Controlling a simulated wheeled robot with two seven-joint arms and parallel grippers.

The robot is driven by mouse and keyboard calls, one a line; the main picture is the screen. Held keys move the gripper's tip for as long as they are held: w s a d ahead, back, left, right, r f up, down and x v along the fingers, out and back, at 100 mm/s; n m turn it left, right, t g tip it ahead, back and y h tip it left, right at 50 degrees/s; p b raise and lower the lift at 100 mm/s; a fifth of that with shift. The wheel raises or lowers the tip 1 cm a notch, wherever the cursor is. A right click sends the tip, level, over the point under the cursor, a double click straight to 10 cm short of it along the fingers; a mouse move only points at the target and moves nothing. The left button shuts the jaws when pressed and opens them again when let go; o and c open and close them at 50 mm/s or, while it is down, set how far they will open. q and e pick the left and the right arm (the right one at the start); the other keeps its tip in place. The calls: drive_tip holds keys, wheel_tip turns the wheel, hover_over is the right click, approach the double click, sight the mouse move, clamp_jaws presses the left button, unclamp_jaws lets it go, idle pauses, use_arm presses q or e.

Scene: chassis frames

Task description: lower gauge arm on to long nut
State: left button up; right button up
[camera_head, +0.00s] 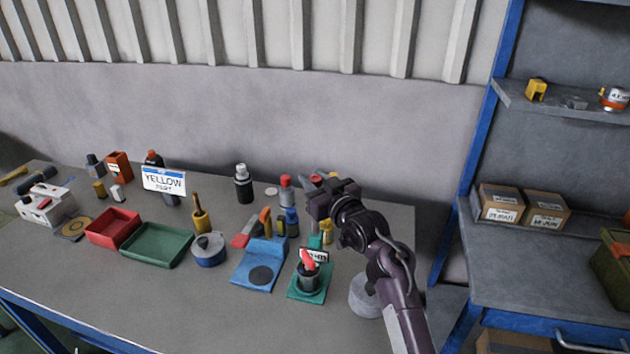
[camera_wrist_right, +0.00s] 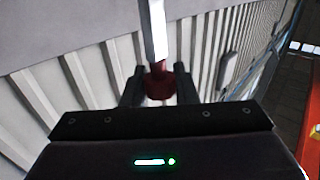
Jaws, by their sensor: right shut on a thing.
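My right gripper (camera_head: 320,203) is above the right part of the table. In the right wrist view its fingers (camera_wrist_right: 160,88) are shut on a dark red knob (camera_wrist_right: 160,78), and a flat pale metal bar (camera_wrist_right: 154,28) runs away from it. This looks like the gauge arm, but I cannot be sure. Below the gripper stands a teal base (camera_head: 298,294) with a black cup (camera_head: 308,279), a red piece and a small white label; it may be the gauge. I cannot pick out the long nut. My left gripper is not in view.
Bottles and handled tools stand behind. A grey roll (camera_head: 364,303) is by my forearm. The table's front is clear.

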clamp_jaws()
drive_tip(key=shift+s+a+f+n+t+b, duration=0.1)
drive_tip(key=shift+s+f+n+t+b, duration=0.2)
drive_tip(key=shift+s+b, duration=0.35)
drive_tip(key=s+a+f+n+t+y+b, duration=0.2)
drive_tip(key=s+n+y+b, duration=0.2)
drive_tip(key=b, duration=0.7)
drive_tip(key=shift+s+a+f+n+t, duration=0.35)
drive_tip(key=shift+s+n, duration=0.65)
drive_tip(key=shift+s, duration=0.7)
